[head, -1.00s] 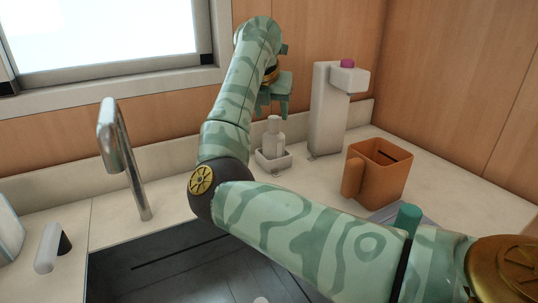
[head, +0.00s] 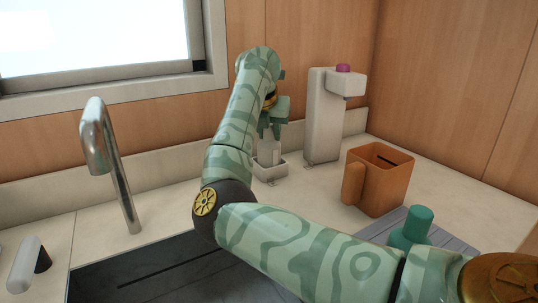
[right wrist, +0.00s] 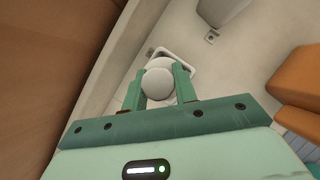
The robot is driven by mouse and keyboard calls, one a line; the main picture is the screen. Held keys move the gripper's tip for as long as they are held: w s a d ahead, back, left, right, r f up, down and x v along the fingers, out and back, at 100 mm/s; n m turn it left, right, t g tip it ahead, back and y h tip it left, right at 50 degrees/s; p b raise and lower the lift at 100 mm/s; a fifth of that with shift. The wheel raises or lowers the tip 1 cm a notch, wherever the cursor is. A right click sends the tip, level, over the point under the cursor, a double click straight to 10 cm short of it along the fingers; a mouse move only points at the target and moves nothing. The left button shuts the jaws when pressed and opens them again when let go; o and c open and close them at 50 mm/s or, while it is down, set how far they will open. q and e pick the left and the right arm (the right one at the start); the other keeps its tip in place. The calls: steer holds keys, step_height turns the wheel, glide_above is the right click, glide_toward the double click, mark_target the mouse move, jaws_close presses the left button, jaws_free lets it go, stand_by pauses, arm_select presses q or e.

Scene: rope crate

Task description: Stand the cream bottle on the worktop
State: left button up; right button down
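The cream bottle (head: 269,150) stands upright in a small white tray (head: 270,172) at the back of the worktop. My right gripper (head: 271,130) points down over it, with a finger on either side of its upper part. In the right wrist view the bottle's round top (right wrist: 158,80) sits between the two fingers, close to both; the fingers look open, and firm contact cannot be made out. The worktop (head: 320,195) is pale stone. My left gripper is not in view.
A white dispenser (head: 322,120) with a purple top stands right of the tray. An orange jug (head: 380,182) stands nearer, beside a teal bottle (head: 413,226) on a grey ribbed mat (head: 455,245). A tap (head: 118,170) and dark sink (head: 130,275) lie left. Worktop right of the jug is clear.

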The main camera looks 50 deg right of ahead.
steer(key=shift+f, duration=0.15)
